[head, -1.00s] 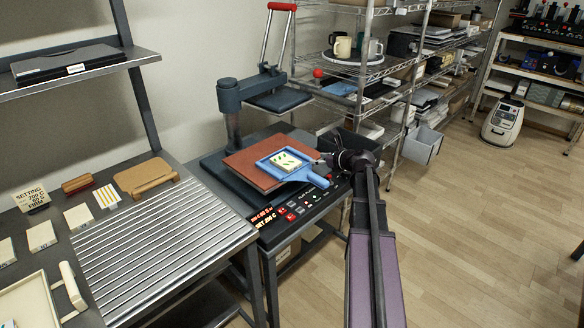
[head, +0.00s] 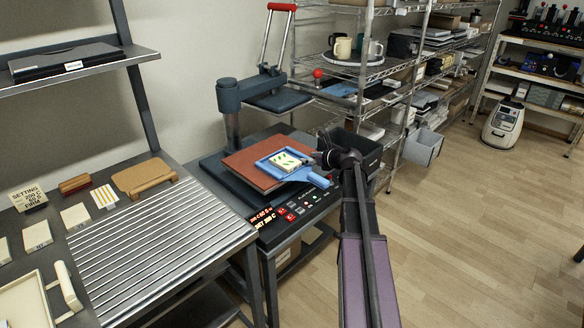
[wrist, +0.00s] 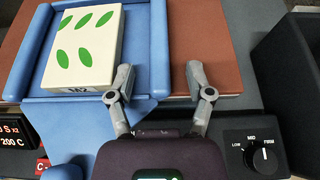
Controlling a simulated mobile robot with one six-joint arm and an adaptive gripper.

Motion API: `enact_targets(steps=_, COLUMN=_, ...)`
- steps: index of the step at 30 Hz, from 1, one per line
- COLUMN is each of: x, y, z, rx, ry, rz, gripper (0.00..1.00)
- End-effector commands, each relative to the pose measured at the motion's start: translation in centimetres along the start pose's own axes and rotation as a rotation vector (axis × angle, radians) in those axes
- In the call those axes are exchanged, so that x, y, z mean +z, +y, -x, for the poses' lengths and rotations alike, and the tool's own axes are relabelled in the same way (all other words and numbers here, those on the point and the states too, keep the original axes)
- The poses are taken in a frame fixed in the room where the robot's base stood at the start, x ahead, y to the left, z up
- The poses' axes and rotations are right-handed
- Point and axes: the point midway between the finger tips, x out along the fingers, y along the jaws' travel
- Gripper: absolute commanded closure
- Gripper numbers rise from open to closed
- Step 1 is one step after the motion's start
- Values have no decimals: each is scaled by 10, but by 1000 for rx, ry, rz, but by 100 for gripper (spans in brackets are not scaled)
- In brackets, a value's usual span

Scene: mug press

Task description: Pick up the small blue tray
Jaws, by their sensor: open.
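The small blue tray (head: 309,178) lies on the brown-red pad of the press, its handle pointing to the front right. It holds a pale tile with green leaf shapes (head: 284,161). In the wrist view the tray's rim (wrist: 158,45) is at upper left, and its handle end (wrist: 62,172) shows at lower left. My gripper (wrist: 160,76) is open. Its left finger is over the tray's right front corner and its right finger over the pad. Nothing is between the fingers except the tray's edge and pad below; contact cannot be told. In the head view my gripper (head: 318,159) is beside the tray.
The press's upper plate (head: 280,101) is swung up behind the pad (head: 240,164). A dark bin (head: 362,150) stands just right of the press. A control knob (wrist: 254,156) is at lower right in the wrist view. A ribbed bench (head: 160,245) stands left.

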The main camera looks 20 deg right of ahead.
Motion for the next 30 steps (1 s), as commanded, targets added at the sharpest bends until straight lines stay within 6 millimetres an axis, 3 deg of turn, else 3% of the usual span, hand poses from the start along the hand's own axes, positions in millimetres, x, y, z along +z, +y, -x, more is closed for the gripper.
enact_targets(steps=6, x=0, y=0, z=0, rx=0, ry=0, rz=0, gripper=36)
enact_targets(steps=12, x=0, y=0, z=0, rx=0, ry=0, rz=0, gripper=95)
enact_targets(steps=13, x=0, y=0, z=0, rx=0, ry=0, rz=0, gripper=100)
enact_targets(steps=30, x=4, y=0, z=2, rx=0, ry=-1, rz=-1, gripper=100)
